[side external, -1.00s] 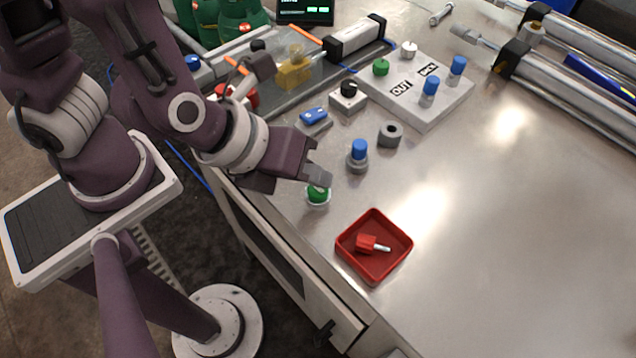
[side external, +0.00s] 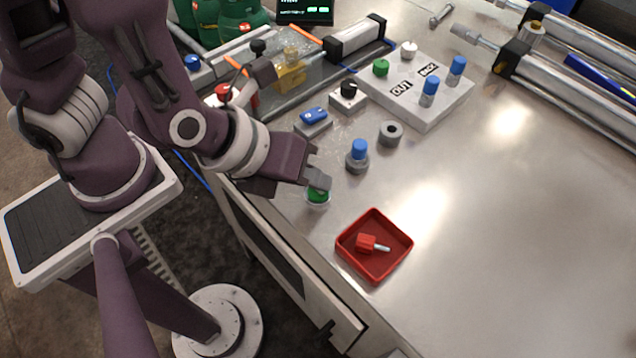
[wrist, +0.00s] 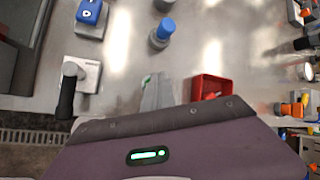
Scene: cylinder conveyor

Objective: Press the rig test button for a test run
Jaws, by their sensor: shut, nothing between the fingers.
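A green round button (side external: 317,198) in a pale ring sits near the table's front left edge in the side view. My gripper (side external: 318,180) is directly over it with its fingers shut and empty. The fingertips overlap the top of the button in the picture. I cannot tell whether they touch it or how far it is pressed. In the wrist view my shut fingers (wrist: 156,92) point at the button, and only a sliver of green (wrist: 147,78) shows beside them.
A red tray (side external: 347,254) holding a red-handled part (side external: 366,243) stands close in front. A fitting with a blue cap (side external: 359,149), a grey ring (side external: 391,133) and a blue switch box (side external: 314,116) stand behind.

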